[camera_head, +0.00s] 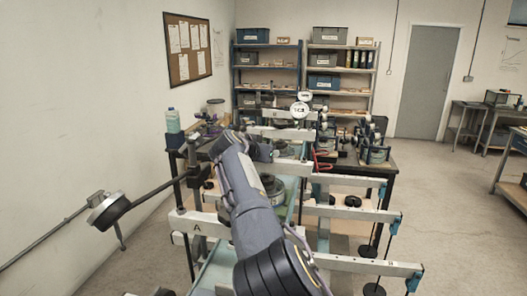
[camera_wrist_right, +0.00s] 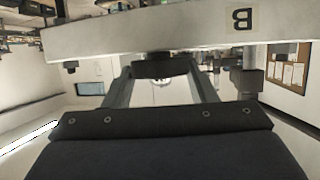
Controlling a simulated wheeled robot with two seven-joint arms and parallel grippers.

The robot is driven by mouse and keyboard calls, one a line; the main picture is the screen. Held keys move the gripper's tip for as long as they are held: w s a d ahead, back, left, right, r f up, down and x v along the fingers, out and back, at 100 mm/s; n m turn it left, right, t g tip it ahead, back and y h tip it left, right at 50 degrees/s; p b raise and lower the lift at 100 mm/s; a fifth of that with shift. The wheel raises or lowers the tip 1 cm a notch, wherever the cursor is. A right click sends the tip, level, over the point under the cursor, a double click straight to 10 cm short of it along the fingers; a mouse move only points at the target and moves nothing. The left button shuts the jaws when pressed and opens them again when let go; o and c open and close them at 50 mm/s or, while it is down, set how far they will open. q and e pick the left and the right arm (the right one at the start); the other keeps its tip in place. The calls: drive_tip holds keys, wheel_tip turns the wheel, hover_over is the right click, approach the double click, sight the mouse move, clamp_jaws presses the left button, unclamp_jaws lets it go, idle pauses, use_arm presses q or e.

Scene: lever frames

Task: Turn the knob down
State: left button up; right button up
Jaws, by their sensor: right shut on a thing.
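My right arm reaches up the middle of the head view, and its gripper (camera_head: 262,148) is partly hidden behind my arm's own links. In the right wrist view my right gripper (camera_wrist_right: 160,78) is shut on a dark round knob (camera_wrist_right: 165,66). The knob sits between the two fingertips, just below a pale beam (camera_wrist_right: 150,35) in that picture. My left gripper is not in view.
More pale beams (camera_head: 350,214) with hanging rods stand to the right. White dials (camera_head: 300,109) rise behind. Open floor lies at the right.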

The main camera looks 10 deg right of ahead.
drive_tip(key=shift+f, duration=0.2)
drive_tip(key=o, duration=1)
drive_tip(key=shift+c, duration=0.2)
drive_tip(key=shift+r, duration=0.1)
drive_tip(key=b+v, duration=0.3)
drive_tip(key=v, duration=0.4)
drive_tip(key=shift+s+a, duration=0.25)
drive_tip(key=shift+s, duration=0.05)
drive_tip(key=shift+r, duration=0.1)
